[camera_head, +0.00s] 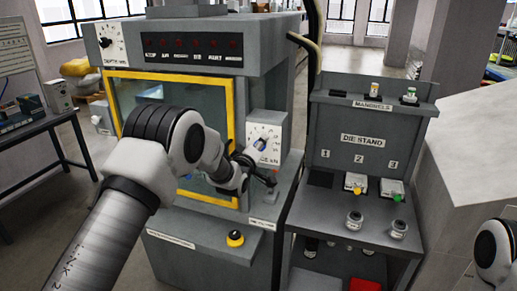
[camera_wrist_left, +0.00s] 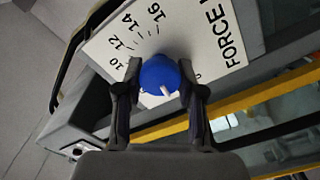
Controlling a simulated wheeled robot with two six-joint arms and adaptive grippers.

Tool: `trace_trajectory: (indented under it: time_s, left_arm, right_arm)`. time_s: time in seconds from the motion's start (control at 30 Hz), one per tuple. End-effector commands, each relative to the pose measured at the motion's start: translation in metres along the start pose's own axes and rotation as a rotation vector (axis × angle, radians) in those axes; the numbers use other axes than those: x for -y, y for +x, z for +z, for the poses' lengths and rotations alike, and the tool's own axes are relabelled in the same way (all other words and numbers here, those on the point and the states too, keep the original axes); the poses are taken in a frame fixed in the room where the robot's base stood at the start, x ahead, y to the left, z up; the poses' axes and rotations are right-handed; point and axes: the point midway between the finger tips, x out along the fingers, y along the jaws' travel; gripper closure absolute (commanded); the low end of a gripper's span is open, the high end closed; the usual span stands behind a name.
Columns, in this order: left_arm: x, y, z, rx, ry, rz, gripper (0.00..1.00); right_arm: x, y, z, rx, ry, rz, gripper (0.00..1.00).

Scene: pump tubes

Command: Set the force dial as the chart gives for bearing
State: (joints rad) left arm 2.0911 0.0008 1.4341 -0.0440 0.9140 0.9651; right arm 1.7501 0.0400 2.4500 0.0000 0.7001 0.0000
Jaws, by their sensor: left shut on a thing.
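The force dial is a white plate (camera_head: 266,131) on the front of the grey press, with a blue knob (camera_head: 260,144). In the left wrist view the blue knob (camera_wrist_left: 158,72) sits between the two fingers of my left gripper (camera_wrist_left: 160,78), which is shut on it. The plate (camera_wrist_left: 200,28) shows 10, 12, 14, 16 and the word FORCE; the gripper hides other numbers. A white mark on the knob points toward the bottom of that view, away from 10 to 16. In the head view my left gripper (camera_head: 252,157) reaches the dial.
A depth dial (camera_head: 109,43) is at the press's upper left, above a yellow-framed window (camera_head: 235,100). A yellow button (camera_head: 235,238) is below. The die stand (camera_head: 361,160) is on the right. A sheet with unreadable text (camera_head: 12,45) is at far left.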

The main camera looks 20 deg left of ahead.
Motion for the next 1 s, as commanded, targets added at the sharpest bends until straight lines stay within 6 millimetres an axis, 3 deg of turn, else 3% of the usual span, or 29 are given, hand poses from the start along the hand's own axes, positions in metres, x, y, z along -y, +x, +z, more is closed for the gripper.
trace_trajectory:
  time_s: [0.4,1.0]
  left_arm:
    - [0.003,0.000,0.004,-0.001,0.343,0.001,0.97]
    - [0.000,0.000,0.005,0.000,0.913,0.001,0.97]
  right_arm:
    - [0.000,0.052,0.000,0.000,0.000,0.000,0.60]
    - [-0.001,0.108,0.000,0.000,0.000,0.000,0.60]
